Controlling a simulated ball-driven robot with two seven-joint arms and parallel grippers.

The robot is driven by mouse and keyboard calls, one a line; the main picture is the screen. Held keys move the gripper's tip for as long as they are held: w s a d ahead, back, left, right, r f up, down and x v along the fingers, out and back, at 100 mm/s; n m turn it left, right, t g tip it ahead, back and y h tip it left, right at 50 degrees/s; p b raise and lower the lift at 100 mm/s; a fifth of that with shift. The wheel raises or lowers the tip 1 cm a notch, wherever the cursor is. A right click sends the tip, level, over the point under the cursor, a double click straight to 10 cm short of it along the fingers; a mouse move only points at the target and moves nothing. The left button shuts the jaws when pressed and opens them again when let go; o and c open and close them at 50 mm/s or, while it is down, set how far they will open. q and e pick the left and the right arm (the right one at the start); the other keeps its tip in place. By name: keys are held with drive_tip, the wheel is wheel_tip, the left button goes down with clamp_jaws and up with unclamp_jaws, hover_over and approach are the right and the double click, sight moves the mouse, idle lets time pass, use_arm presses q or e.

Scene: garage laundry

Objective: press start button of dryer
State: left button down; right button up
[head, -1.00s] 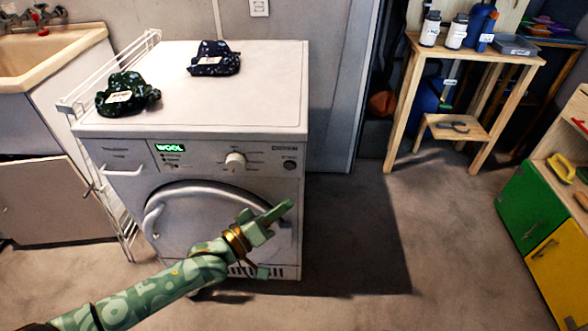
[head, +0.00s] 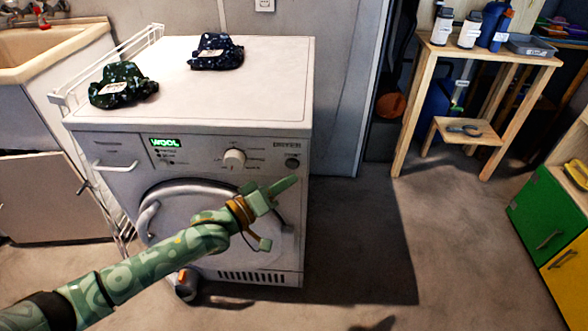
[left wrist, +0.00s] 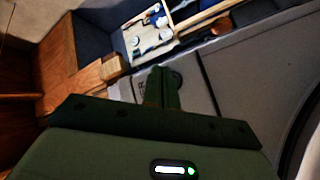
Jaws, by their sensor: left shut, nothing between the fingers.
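The white dryer (head: 190,85) stands at the centre left in the head view, its display (head: 166,142) reading WOOL in green. A dial (head: 234,158) sits mid-panel. A round dark button (head: 292,162) is at the panel's right end, under the DRYER lettering; part of it shows beside the fingers in the left wrist view (left wrist: 177,78). My left gripper (head: 292,182) is shut and empty, its tip just below the button in the picture, in front of the dryer. I cannot tell the depth gap; no contact is clear. My right gripper is not in view.
Two dark patterned cloth bundles (head: 122,86) (head: 216,52) lie on the dryer top. A sink (head: 55,50) is at the left. A wooden table (head: 490,55) with bottles stands at the back right. Floor right of the dryer is clear.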

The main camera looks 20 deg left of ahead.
use_arm(q)
drive_tip(key=shift+w+a, duration=0.2)
drive_tip(key=shift+w, duration=0.4)
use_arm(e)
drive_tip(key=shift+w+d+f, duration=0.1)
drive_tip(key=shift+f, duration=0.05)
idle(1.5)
use_arm(q)
drive_tip(key=shift+w+a, duration=0.1)
drive_tip(key=shift+w, duration=0.3)
drive_tip(key=shift+w+a+b, duration=0.1)
drive_tip(key=shift+w+b, duration=0.25)
drive_tip(key=shift+b, duration=0.05)
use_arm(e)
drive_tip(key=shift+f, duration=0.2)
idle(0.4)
use_arm(q)
drive_tip(key=shift+r, duration=0.1)
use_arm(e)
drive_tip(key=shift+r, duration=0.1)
use_arm(q)
drive_tip(key=shift+s+d+p, duration=0.2)
drive_tip(key=shift+s+p, duration=0.5)
drive_tip(key=shift+s, duration=0.05)
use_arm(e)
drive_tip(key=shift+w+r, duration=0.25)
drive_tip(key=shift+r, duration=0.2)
